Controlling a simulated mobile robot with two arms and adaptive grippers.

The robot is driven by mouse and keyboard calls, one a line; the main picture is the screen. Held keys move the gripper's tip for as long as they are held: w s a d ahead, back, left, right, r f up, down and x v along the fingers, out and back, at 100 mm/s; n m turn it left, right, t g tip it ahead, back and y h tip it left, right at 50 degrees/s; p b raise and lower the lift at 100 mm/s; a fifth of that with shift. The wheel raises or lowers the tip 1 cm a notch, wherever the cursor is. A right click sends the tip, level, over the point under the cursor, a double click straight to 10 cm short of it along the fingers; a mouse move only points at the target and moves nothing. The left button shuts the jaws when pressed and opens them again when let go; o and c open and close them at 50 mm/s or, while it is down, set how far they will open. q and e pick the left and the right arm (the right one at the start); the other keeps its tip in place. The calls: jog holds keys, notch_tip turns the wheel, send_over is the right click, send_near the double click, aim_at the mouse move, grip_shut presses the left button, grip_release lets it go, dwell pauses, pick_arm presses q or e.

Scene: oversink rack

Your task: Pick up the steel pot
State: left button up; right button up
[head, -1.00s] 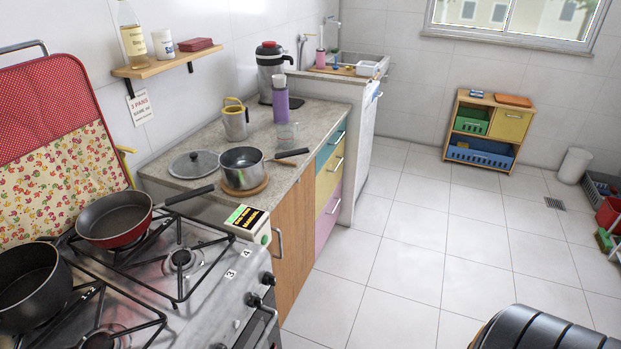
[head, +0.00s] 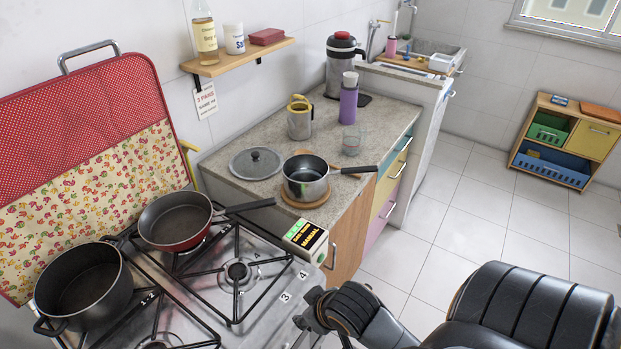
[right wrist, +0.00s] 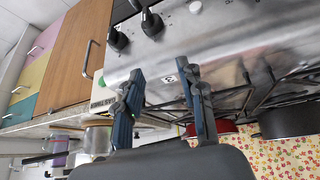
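The steel pot (head: 305,180) sits upright on a round wooden trivet (head: 304,199) on the counter in the head view. Its dark handle points right. A grey lid (head: 256,163) lies to its left. My right gripper (head: 307,314) is low in front of the stove, nearer than the pot and apart from it. In the right wrist view its two blue-padded fingers (right wrist: 164,106) stand apart with nothing between them. My left gripper is not in view.
A red pan (head: 176,222) and a black pot (head: 83,284) stand on the stove (head: 262,290). A small box (head: 305,240) stands at the stove's back corner. A yellow-handled jug (head: 299,118), a glass (head: 351,141) and a purple flask (head: 348,103) stand behind the steel pot. The floor to the right is clear.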

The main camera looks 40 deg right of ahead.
jog(key=w+d+r+t, duration=0.1)
jog(key=w+d, duration=0.2)
jog(key=w, duration=0.1)
jog(key=w+d+r+m+t, duration=0.1)
jog(key=w+d, duration=0.2)
jog(key=w, duration=0.1)
jog(key=w+d+r+t, duration=0.2)
jog(key=w+d, duration=0.1)
jog(key=w, duration=0.1)
jog(key=shift+r+h, duration=0.1)
jog(key=shift+h, duration=0.3)
jog(key=w+d+r+m+t, duration=0.2)
jog(key=w+d+r+t, duration=0.1)
jog(key=w+d+r, duration=0.45)
jog(key=shift+h, duration=0.4)
jog(key=shift+d+r+p+x, duration=0.15)
jog(key=shift+p+x, duration=0.3)
jog(key=shift+x, duration=1.95)
jog(key=shift+d+r+p+x, duration=0.15)
jog(key=shift+p+x, duration=0.3)
jog(key=shift+x, duration=1.9)
jog(key=shift+d+r+p+x, duration=0.15)
jog(key=shift+p+x, duration=0.3)
jog(key=shift+x, duration=1.95)
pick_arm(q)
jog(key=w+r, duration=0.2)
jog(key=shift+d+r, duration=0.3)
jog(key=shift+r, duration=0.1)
pick_arm(e)
jog(key=shift+w, duration=0.1)
